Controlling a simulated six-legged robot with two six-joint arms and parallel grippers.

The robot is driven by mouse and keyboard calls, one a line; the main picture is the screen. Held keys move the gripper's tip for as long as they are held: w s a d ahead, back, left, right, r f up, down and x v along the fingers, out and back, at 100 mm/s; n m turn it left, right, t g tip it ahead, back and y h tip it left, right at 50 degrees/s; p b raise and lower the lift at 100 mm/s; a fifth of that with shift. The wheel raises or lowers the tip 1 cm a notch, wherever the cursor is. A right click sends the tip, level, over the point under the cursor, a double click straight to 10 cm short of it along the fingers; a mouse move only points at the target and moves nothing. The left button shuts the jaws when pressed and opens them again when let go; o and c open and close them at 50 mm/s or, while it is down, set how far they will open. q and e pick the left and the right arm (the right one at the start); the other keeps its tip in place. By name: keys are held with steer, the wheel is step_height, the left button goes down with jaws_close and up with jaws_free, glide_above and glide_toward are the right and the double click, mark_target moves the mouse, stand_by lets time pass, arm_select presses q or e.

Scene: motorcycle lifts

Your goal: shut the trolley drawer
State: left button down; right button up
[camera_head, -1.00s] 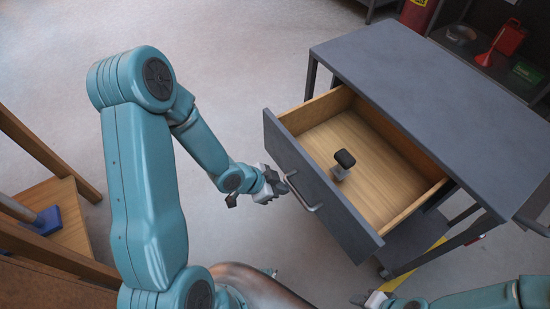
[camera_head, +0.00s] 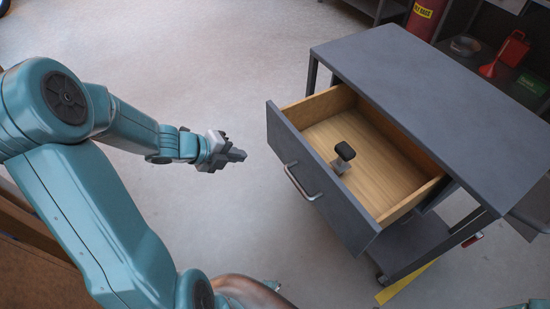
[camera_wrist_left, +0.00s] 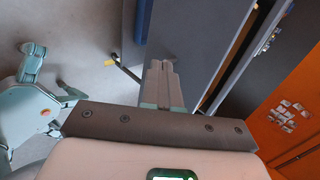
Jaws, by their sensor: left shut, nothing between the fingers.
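The trolley (camera_head: 420,85) has a dark grey top and stands at the right in the head view. Its drawer (camera_head: 312,180) is pulled well out, with a grey front, a wooden inside and a metal bar handle (camera_head: 299,183). A small black-topped object (camera_head: 343,156) is in the drawer. My left gripper (camera_head: 238,155) is shut and empty, in front of the drawer front and to its left, with a clear gap to the handle. Its closed fingers (camera_wrist_left: 162,82) show in the left wrist view. My right gripper is not in view.
Free floor (camera_head: 240,60) lies left of and beyond the trolley. A dark shelf with a red can (camera_head: 512,47) and a red cylinder (camera_head: 425,18) stand behind it. Wooden furniture (camera_head: 30,255) is at the lower left.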

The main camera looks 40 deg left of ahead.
arm_select(q)
steer(key=w+r+b+x, duration=0.1)
steer(key=b+x, duration=0.2)
steer(key=x, duration=1)
steer(key=shift+w+r+b, duration=0.25)
steer(key=shift+r+b, duration=0.1)
steer(key=shift+w+d, duration=0.1)
steer(key=shift+d, duration=0.05)
